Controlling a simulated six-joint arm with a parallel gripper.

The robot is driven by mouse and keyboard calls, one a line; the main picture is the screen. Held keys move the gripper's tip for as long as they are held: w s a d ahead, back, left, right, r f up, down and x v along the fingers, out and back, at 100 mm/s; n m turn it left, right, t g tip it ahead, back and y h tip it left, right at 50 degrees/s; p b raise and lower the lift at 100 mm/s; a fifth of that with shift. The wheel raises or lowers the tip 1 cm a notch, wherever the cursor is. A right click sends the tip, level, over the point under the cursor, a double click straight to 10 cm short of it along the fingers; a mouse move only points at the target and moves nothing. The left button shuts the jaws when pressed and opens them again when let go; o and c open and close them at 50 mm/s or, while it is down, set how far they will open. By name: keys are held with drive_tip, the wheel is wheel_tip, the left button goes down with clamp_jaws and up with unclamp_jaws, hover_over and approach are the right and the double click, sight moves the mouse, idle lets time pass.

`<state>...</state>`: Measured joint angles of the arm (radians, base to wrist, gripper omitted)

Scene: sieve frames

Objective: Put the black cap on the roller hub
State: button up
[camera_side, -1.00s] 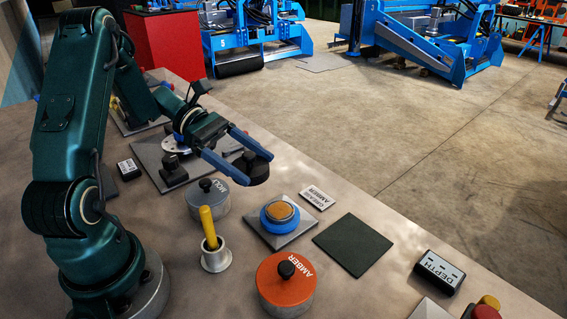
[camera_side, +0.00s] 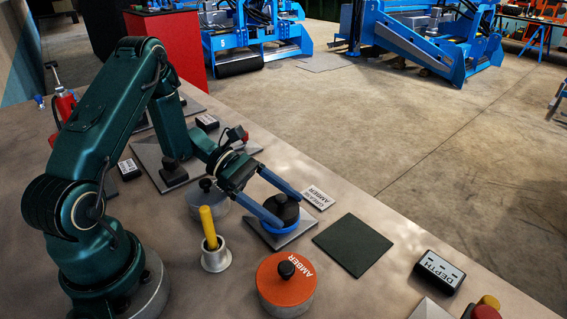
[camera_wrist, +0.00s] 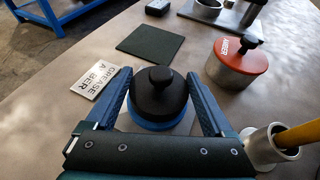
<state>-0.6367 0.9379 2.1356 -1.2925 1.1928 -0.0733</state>
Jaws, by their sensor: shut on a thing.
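The black cap (camera_side: 286,204), a round dome with a knob, sits over the blue roller hub (camera_side: 283,231) in the side view. My gripper (camera_side: 289,213) is shut on the cap, one blue finger along each side. In the wrist view the cap (camera_wrist: 158,98) is between the fingers, and the hub's blue rim (camera_wrist: 150,125) shows below its near edge. The cap looks level and roughly centred. It hides the hub's top, so I cannot tell whether it is fully seated. The hub stands on a grey square plate (camera_side: 309,227).
A grey lidded tin (camera_side: 207,198), a cup with a yellow handle (camera_side: 213,255) and an orange AMBER tin (camera_side: 287,290) stand close by. A GREASE AMBER label (camera_side: 318,196) and a dark mat (camera_side: 353,243) lie beyond the hub. A DEPTH box (camera_side: 439,274) stands at right.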

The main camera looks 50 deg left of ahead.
drive_tip(key=o, duration=1.1)
drive_tip(key=shift+f, duration=0.1)
